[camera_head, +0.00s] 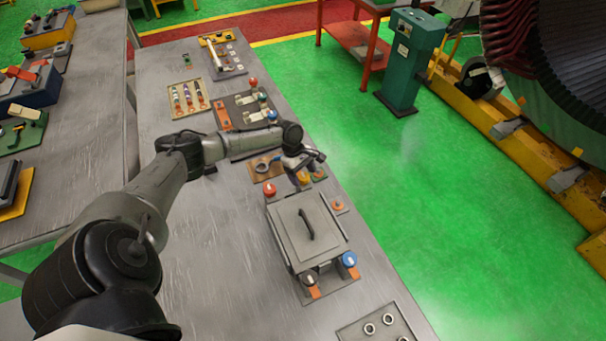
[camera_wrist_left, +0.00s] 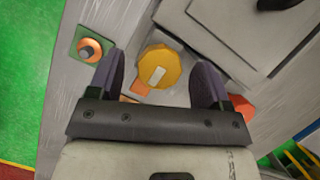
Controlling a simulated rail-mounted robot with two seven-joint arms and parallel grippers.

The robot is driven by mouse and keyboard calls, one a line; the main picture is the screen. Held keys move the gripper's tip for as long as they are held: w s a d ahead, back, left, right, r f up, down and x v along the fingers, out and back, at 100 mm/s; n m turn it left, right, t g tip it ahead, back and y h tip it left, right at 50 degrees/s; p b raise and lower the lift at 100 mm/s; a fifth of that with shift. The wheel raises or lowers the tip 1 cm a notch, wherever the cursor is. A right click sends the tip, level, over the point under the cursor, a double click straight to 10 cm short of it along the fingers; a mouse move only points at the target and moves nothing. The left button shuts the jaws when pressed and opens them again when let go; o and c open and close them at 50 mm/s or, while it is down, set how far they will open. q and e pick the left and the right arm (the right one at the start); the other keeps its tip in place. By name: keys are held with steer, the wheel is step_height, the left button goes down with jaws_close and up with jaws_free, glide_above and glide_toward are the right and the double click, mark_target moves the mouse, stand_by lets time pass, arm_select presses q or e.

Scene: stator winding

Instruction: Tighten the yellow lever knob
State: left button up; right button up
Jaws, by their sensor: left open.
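The yellow lever knob (camera_wrist_left: 158,66) is a round yellow knob with a pale bar across its top. It shows between the two dark fingers of my left gripper (camera_wrist_left: 159,60) in the left wrist view. The fingers are apart, one on each side of the knob, with visible gaps; I cannot tell how high they are above it. In the head view my left gripper (camera_head: 304,163) is over the far end of a grey lidded box, and the yellow knob (camera_head: 303,178) is partly hidden under it. My right gripper is not in view.
The grey box (camera_head: 287,243) has a black handle, with a red knob (camera_head: 269,188), a blue knob (camera_head: 349,259) and a dark knob (camera_head: 309,278) at its other corners. Boards with parts lie farther along the table.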

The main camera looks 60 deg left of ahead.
arm_select(q)
steer(key=shift+f, duration=0.15)
steer(key=shift+c, duration=0.5)
steer(key=c, duration=0.8)
steer(key=shift+c, duration=0.2)
